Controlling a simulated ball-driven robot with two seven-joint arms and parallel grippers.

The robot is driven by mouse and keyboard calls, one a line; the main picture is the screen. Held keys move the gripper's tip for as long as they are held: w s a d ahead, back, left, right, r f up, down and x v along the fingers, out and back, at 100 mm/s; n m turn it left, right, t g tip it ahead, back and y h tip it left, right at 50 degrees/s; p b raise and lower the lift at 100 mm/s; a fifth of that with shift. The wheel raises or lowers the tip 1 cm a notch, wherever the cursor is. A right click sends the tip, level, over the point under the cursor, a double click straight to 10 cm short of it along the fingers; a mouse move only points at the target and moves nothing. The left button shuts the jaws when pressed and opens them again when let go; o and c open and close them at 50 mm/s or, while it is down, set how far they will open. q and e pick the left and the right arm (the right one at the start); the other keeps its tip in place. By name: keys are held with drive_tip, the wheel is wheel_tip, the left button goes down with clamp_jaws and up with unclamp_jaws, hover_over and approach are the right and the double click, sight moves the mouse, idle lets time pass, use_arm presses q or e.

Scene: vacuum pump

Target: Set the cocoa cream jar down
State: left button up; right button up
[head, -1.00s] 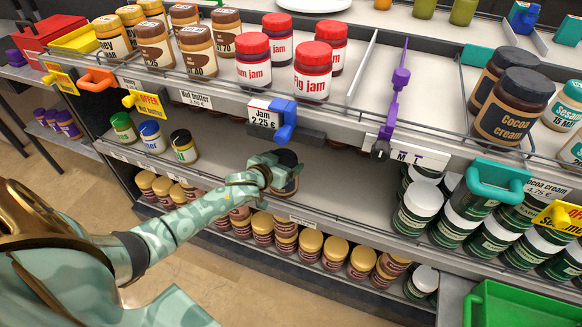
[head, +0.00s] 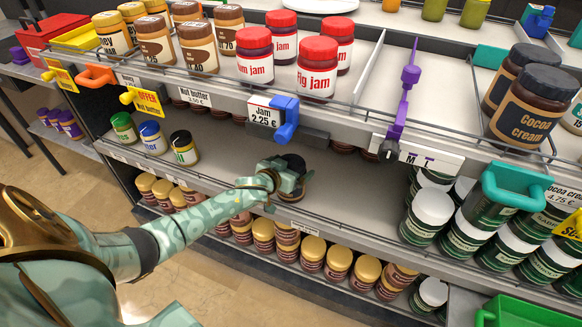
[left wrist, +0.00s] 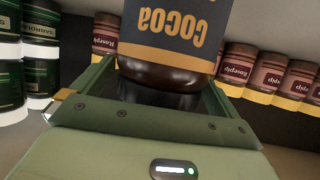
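The cocoa cream jar (head: 296,163) shows its dark lid in the head view, at the end of my left arm over the middle shelf (head: 345,205). My left gripper (head: 291,178) hides most of its body. In the left wrist view, the cocoa cream jar (left wrist: 178,35) appears upside down between the fingers, with its dark label and orange lettering towards the camera. The left gripper (left wrist: 165,85) is shut around it. Whether the jar's base touches the shelf cannot be seen. My right gripper is not in view.
Three small jars (head: 153,138) stand left on the middle shelf; green-labelled jars (head: 427,215) with white lids stand right. The shelf around the held jar looks clear. Gold-lidded jars (head: 312,250) fill the shelf below.

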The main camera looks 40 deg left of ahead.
use_arm(q)
drive_tip(key=shift+r, duration=0.15)
drive_tip(key=shift+s+r+p, duration=0.2)
drive_tip(key=shift+s+p, duration=0.05)
drive_tip(key=shift+p, duration=0.1)
drive_tip(key=p+v, duration=0.5)
drive_tip(key=v, duration=0.6)
drive_tip(key=shift+s, duration=0.2)
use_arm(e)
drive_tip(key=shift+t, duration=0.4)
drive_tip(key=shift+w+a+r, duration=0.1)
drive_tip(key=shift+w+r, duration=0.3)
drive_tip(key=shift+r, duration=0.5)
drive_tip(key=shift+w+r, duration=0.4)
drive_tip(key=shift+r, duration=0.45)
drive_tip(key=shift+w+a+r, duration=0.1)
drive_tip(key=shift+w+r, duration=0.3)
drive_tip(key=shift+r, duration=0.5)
